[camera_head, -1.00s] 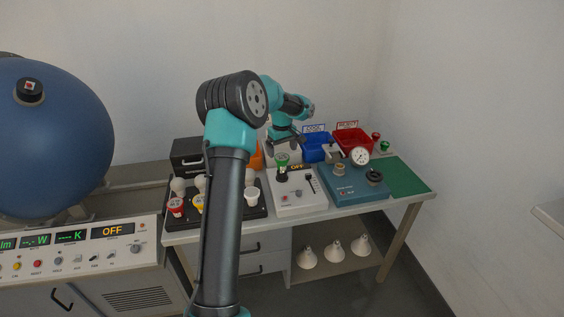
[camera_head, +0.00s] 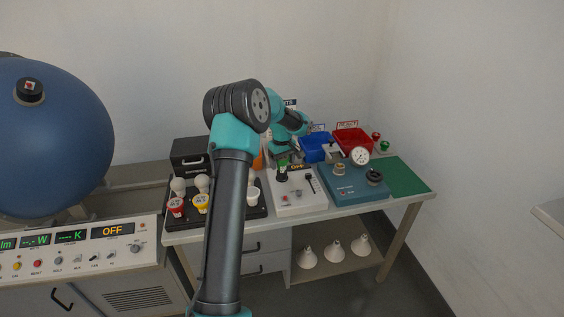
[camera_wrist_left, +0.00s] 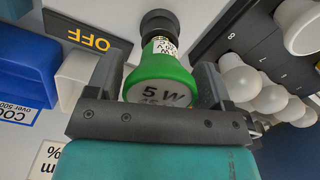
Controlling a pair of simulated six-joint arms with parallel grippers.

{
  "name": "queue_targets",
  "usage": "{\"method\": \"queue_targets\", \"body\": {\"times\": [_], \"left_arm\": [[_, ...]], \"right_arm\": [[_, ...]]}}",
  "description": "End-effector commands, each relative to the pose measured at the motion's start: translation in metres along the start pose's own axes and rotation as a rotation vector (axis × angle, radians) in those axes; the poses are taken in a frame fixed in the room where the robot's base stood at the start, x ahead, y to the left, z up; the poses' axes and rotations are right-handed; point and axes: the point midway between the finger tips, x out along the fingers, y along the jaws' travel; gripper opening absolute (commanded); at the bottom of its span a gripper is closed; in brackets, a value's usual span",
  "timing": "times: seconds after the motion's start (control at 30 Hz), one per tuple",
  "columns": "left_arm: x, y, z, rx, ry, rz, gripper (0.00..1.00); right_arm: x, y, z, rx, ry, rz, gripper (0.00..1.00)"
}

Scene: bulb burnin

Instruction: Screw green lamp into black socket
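The green lamp (camera_wrist_left: 162,72), marked "5 W", stands base-down in the black socket (camera_wrist_left: 158,22) in the left wrist view. Its pale printed neck shows between the green part and the socket; how deep the thread sits is hidden. In the head view the lamp (camera_head: 282,163) stands over the socket (camera_head: 282,176) on the white tester. My left gripper (camera_wrist_left: 158,88) has one finger on each side of the green part, both apparently touching it. In the head view this gripper (camera_head: 283,155) is at the lamp's top. My right gripper is out of view.
The white tester (camera_head: 298,204) has an OFF display. A tray (camera_head: 240,214) with several bulbs lies left of it, a teal gauge unit (camera_head: 350,190) right. Blue (camera_head: 316,149) and red (camera_head: 353,142) bins stand behind. The green mat (camera_head: 406,178) is clear.

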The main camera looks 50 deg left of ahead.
Motion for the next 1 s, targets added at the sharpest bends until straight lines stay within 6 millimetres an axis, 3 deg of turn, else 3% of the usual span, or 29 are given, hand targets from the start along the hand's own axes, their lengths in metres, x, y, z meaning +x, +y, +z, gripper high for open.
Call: {"method": "queue_targets", "body": {"times": [0.37, 0.57, 1.0], "left_arm": [[-0.0003, 0.0000, -0.0001, 0.000, 0.000, 0.000, 0.38], [-0.0003, 0.0000, -0.0001, 0.051, 0.000, 0.000, 0.38], [-0.0002, 0.0000, -0.0003, 0.448, 0.001, 0.000, 0.38]], "right_arm": [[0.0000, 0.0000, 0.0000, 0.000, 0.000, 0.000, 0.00], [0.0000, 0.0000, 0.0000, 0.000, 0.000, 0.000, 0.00], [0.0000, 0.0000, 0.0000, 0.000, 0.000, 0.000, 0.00]]}}
